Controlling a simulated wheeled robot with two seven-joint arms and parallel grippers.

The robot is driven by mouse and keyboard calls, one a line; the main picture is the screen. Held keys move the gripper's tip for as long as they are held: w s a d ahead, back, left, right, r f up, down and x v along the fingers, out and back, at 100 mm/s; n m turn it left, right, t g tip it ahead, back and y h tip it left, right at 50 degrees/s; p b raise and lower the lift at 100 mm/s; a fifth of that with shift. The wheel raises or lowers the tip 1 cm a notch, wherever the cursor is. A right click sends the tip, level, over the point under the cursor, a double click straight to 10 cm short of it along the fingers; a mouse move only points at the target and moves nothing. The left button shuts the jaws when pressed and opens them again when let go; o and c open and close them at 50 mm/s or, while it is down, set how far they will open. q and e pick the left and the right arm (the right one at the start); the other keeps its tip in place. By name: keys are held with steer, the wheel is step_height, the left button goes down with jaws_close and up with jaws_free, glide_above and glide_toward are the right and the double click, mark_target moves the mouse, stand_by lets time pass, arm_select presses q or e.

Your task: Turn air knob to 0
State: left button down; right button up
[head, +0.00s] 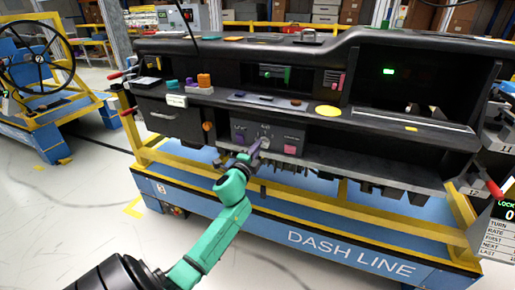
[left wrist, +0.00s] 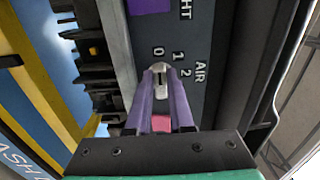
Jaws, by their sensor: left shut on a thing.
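The air knob (left wrist: 158,70) is a small grey knob on the dark control panel (left wrist: 217,45), beside the printed AIR label and the marks 0, 1 and 2. In the left wrist view its pale end lies just below the 0; its exact pointer setting is hard to tell. My left gripper (left wrist: 159,80) has purple fingers shut on the knob, one on each side. In the head view the left gripper (head: 257,146) reaches up to the lower middle of the dashboard, and the knob (head: 265,141) shows small at its tips. My right gripper is out of view.
A pink square (left wrist: 162,122) sits between my fingers' bases in the wrist view; a purple square (left wrist: 148,5) lies beyond the knob. A ledge (head: 290,109) overhangs the panel. The blue and yellow cart (head: 250,200) stands below.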

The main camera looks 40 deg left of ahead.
arm_select(q)
steer(key=c, duration=0.8)
jaws_free()
steer(key=v, duration=1.4)
steer(key=shift+s, duration=0.3)
steer(key=shift+d, duration=0.15)
